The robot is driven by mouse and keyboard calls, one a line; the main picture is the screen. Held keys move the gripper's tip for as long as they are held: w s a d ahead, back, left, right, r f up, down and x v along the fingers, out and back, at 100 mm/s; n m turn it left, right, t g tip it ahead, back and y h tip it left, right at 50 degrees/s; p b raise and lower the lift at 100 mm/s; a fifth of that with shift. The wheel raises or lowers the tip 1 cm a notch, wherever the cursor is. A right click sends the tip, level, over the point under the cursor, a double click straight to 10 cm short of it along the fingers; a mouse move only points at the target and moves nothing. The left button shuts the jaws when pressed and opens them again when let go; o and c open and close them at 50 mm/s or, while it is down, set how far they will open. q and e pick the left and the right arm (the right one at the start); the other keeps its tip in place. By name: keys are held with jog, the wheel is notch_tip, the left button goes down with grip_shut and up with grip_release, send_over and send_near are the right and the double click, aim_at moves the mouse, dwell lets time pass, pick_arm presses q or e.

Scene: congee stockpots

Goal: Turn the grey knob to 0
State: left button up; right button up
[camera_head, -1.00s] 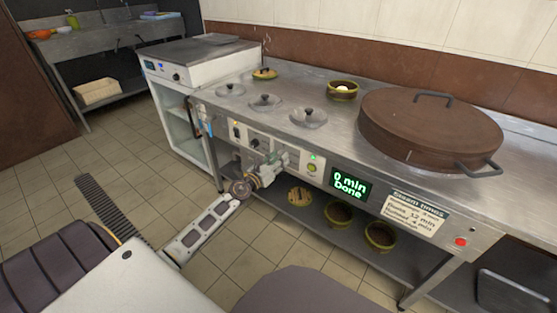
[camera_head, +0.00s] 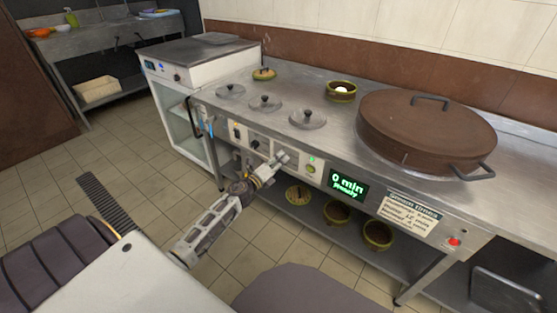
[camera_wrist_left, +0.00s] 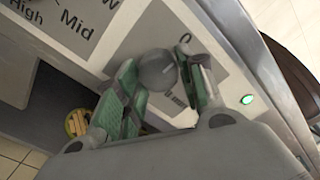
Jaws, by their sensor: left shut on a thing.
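The grey knob (camera_wrist_left: 158,70) is on the pale front panel in the left wrist view, below and to the left of a printed 0 (camera_wrist_left: 184,38). My left gripper (camera_wrist_left: 170,82) has its green-padded fingers on either side of the knob and is shut on it. In the head view my left gripper (camera_head: 279,160) is at the front panel of the counter, and the knob is mostly hidden there. The knob's pointer mark cannot be made out. My right gripper is not in view.
A green-lit display (camera_head: 348,186) reads 0 min above a small blurred word. A black knob (camera_head: 255,144) is left of my gripper. A small green light (camera_wrist_left: 247,99) is to the right. A large brown lid (camera_head: 425,125) and several small lids are on the counter. Bowls stand on the shelf below.

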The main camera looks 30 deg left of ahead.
pick_arm(q)
jog(key=shift+n, duration=0.3)
jog(key=o, duration=1)
jog(key=shift+s, duration=0.15)
jog(key=shift+s+a, duration=0.15)
jog(key=shift+s, duration=1.8)
jog(key=shift+s+a, duration=0.2)
jog(key=shift+s, duration=1.75)
jog(key=shift+s+a, duration=0.15)
jog(key=shift+s, duration=1.8)
